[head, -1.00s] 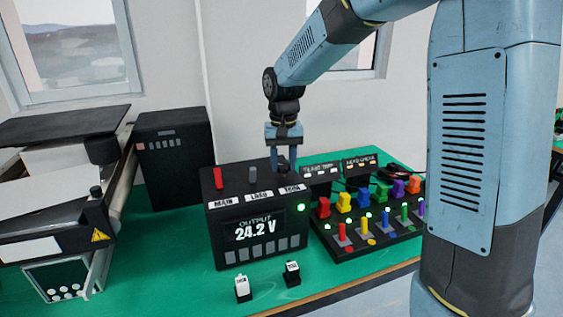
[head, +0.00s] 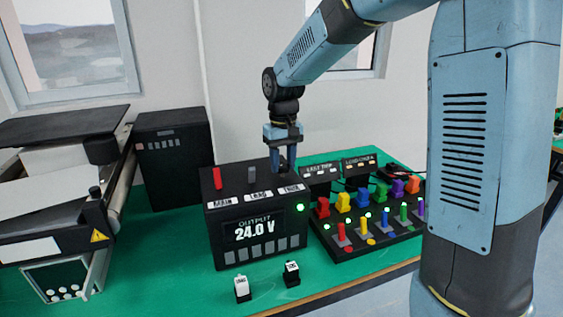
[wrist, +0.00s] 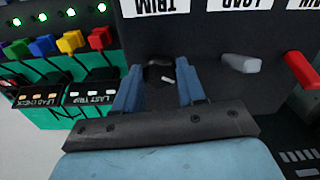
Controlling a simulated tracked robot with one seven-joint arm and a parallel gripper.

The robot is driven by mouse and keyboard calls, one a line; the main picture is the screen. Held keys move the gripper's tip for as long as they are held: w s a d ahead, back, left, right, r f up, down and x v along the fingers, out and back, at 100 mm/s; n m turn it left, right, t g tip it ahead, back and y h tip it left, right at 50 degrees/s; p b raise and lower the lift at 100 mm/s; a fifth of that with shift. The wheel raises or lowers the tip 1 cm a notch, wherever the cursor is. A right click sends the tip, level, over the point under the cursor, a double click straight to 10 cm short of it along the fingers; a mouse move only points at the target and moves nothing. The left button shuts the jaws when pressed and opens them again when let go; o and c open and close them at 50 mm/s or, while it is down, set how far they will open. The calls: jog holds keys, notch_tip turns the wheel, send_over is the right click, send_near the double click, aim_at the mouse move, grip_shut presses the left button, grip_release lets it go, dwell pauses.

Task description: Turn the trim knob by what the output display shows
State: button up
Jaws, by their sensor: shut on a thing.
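The black power unit (head: 222,236) stands on the green bench and its output display (head: 254,230) reads 24.0 V. A green light (head: 300,208) is lit on its front. My gripper (head: 282,170) points down over the top right of the unit, at the TRIM label (head: 291,188). In the wrist view my gripper (wrist: 160,92) has its two blue fingers on either side of the dark trim knob (wrist: 158,73), which has a pale mark. The fingers are shut on it. In the head view the knob is hidden by the fingers.
A red lever (head: 217,178) and a grey lever (head: 252,174) stand left of my gripper on the unit. A panel of coloured switches (head: 350,240) lies to the right, with two small label boxes behind. Two small blocks (head: 242,289) stand in front.

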aim_at(283, 165)
jog(key=o, duration=1.1)
notch_tip(283, 165, up, 14)
jog(key=shift+f, duration=0.15)
jog(key=shift+s+d+f+m+t, duration=0.5)
jog(key=shift+s+d+m+t, duration=0.35)
jog(key=shift+s+d, duration=2.8)
jog(key=shift+s+d+f+m+t, duration=0.55)
jog(key=shift+s+d+t, duration=0.45)
jog(key=shift+s+d, duration=2.65)
jog(key=shift+s+d+f+m+t, duration=0.7)
jog(key=shift+s+d, duration=1.35)
jog(key=shift+s, duration=3.15)
jog(key=shift+r+t, duration=0.25)
